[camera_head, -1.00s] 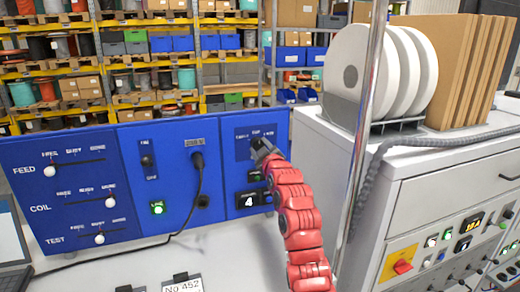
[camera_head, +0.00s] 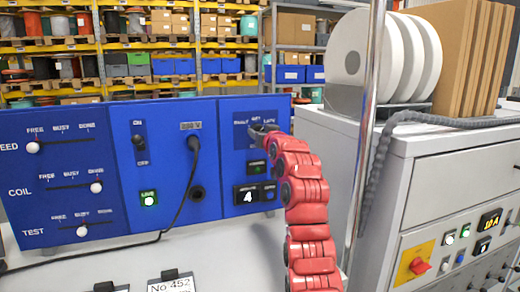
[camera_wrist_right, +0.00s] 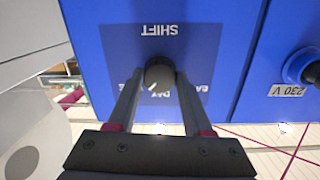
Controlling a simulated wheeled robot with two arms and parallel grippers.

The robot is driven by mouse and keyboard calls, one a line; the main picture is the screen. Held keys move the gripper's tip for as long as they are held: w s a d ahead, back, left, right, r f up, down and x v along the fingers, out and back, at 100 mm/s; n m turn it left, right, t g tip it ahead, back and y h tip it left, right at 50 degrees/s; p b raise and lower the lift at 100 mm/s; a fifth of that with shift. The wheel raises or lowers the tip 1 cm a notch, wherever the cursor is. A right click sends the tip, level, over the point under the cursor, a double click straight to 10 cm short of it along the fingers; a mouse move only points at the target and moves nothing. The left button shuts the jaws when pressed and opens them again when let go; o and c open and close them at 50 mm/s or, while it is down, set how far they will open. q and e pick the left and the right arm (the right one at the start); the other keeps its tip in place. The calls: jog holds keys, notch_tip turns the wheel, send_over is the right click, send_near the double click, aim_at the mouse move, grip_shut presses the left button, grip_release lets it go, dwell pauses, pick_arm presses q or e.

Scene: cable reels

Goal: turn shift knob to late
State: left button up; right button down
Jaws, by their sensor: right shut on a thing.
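The shift knob (camera_wrist_right: 160,70) is a black round knob with a white pointer line, on the dark blue SHIFT plate (camera_wrist_right: 118,40) of the blue panel. My right gripper (camera_wrist_right: 158,84) is shut on it, one finger on each side. In the wrist view, which is upside down, the pointer slants down and left, between DAY and the side of LATE. My right gripper also shows in the head view (camera_head: 262,129), at the plate below the EARLY, DAY and LATE labels, and mostly covers the knob. My left gripper is out of view.
A black cable runs from the 230 V socket (camera_head: 194,142), left of the shift plate. A counter (camera_head: 247,195) showing 4 sits below the knob. A metal post (camera_head: 369,120) and a grey cabinet (camera_head: 400,150) stand close to the right of my arm.

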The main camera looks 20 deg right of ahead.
jog(key=shift+m+b, duration=1.5)
jog(key=shift+b, duration=0.2)
jog(key=shift+c, duration=1.6)
grip_release()
jog(key=shift+s, duration=0.1)
jog(key=s+b, duration=0.5)
jog(key=s, duration=1.2)
jog(key=shift+r, duration=0.35)
